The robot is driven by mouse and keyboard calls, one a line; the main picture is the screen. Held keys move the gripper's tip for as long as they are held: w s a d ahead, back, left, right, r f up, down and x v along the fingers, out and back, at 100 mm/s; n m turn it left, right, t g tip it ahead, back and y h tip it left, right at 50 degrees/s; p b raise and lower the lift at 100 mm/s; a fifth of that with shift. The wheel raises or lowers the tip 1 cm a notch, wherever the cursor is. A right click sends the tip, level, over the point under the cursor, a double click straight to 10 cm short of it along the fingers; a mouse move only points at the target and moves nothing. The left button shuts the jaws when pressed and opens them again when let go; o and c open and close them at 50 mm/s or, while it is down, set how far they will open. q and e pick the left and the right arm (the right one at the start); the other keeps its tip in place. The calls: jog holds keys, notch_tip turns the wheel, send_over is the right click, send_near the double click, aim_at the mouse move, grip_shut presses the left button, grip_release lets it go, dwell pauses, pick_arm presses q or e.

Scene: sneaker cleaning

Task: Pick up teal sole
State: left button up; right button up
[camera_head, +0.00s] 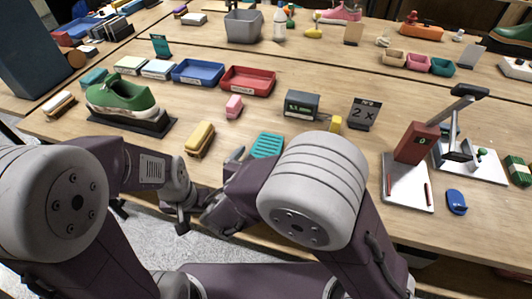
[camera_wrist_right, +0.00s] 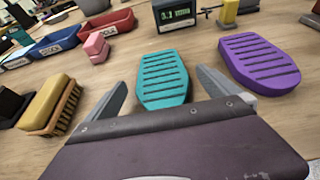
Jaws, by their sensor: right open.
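The teal sole (camera_head: 267,145), a ribbed flat piece, lies on the table near its front edge. In the right wrist view the teal sole (camera_wrist_right: 164,80) shows whole, between and ahead of my spread fingers. My right gripper (camera_wrist_right: 160,82) is open and empty. In the head view the right gripper (camera_head: 238,157) is just left of the sole, partly hidden by my arm. My left gripper (camera_head: 186,212) is low at the table's front edge, apart from the sole; its jaws are unclear.
A purple sole (camera_wrist_right: 260,63) lies to the right of the teal one. A yellow brush (camera_head: 200,139) lies to the left. A pink block (camera_head: 234,106) and a dark display box (camera_head: 302,104) stand behind. A green shoe (camera_head: 122,97) is at the left.

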aim_at(265, 151)
jog(key=x, duration=0.3)
jog(key=shift+w+f, duration=0.2)
jog(key=shift+f, duration=0.05)
jog(key=shift+s+r, duration=0.1)
jog(key=c, duration=1.4)
jog(key=shift+r, duration=0.1)
jog(key=shift+r, duration=0.35)
jog(key=r, duration=0.2)
jog(key=d+r+p, duration=0.1)
jog(key=r, duration=0.1)
jog(key=shift+s, duration=0.1)
jog(key=s+d+r, duration=0.1)
jog(key=d+r, duration=0.2)
jog(key=d, duration=0.2)
jog(key=s+d+r+p, duration=0.1)
jog(key=s+d+r, duration=0.1)
jog(key=d, duration=0.3)
jog(key=shift+s+r, duration=0.35)
jog(key=shift+r, duration=0.2)
